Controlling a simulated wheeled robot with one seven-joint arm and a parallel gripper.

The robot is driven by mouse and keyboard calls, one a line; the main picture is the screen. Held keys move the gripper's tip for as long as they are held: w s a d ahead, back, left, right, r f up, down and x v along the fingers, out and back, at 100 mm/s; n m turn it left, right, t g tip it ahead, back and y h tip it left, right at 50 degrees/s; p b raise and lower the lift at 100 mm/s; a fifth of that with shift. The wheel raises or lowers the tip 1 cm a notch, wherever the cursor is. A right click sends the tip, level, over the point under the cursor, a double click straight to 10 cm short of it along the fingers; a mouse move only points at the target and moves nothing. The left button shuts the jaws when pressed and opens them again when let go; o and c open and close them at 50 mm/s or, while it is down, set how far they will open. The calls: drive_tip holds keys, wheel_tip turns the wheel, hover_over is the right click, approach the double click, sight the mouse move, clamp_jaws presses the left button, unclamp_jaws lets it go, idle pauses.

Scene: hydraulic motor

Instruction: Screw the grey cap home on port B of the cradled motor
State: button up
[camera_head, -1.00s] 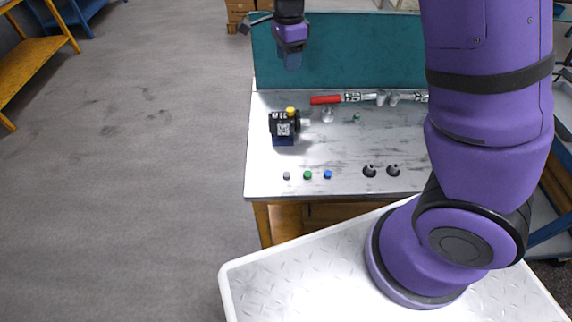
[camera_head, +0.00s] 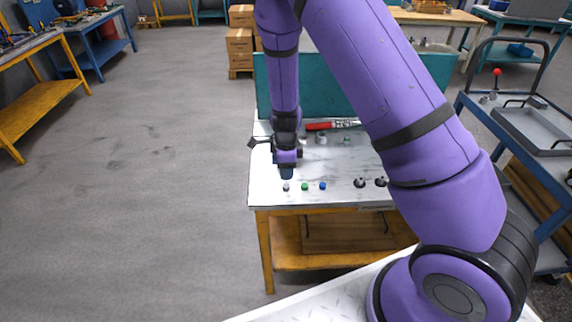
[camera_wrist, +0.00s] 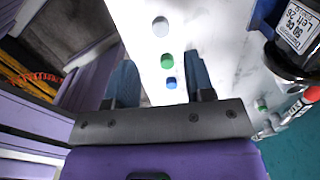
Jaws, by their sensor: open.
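The grey cap (camera_head: 286,187) stands on the table at the left end of a row of three small caps. It also shows in the wrist view (camera_wrist: 160,23), ahead of the fingertips. My gripper (camera_head: 286,174) is just behind and above it in the head view. In the wrist view my gripper (camera_wrist: 161,75) is open, its two dark blue fingers wide apart with nothing held. The motor is hidden behind my gripper and arm in the head view. Part of its dark body with a white label (camera_wrist: 300,27) shows at the wrist view's upper right. I cannot make out port B.
The green cap (camera_head: 304,187) and blue cap (camera_head: 322,186) stand right of the grey one. Two black round parts (camera_head: 360,182) (camera_head: 380,181) sit further right. A red-handled tool (camera_head: 318,126) lies by the teal back panel (camera_head: 330,90). The table front edge is close to the caps.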

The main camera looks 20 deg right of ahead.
sight(286, 186)
drive_tip(key=shift+f, duration=3.5)
clamp_jaws()
drive_tip(key=shift+r, duration=0.1)
drive_tip(key=shift+r, duration=2.9)
drive_tip(key=c, duration=0.9)
unclamp_jaws()
drive_tip(key=shift+w+r, duration=0.1)
